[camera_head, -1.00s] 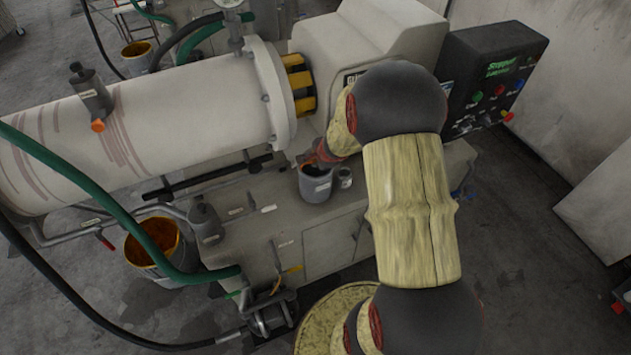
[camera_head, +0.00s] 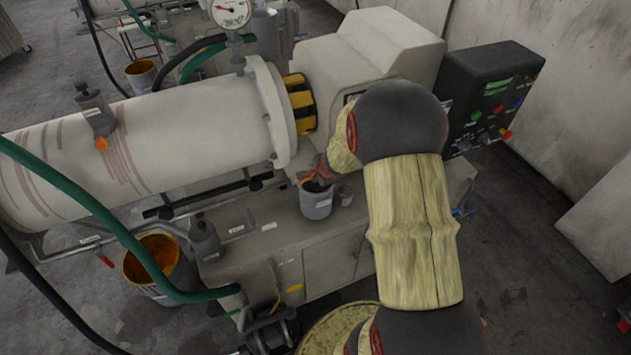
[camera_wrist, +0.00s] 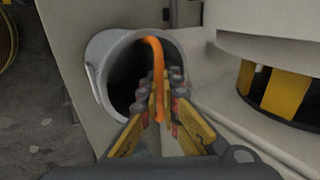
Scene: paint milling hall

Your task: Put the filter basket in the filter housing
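A grey can with a white label (camera_head: 315,206) stands on the machine's bench, with a dark open mouth; it also shows in the wrist view (camera_wrist: 94,75). I cannot tell whether it is the filter basket or the filter housing. An orange curved strip (camera_wrist: 155,50), like a handle, arches over its mouth. The can's inside is dark, and my arm hides part of the bench.
A black control box (camera_head: 495,95) is at right. Green hoses and an orange-stained bucket (camera_head: 155,262) are at left.

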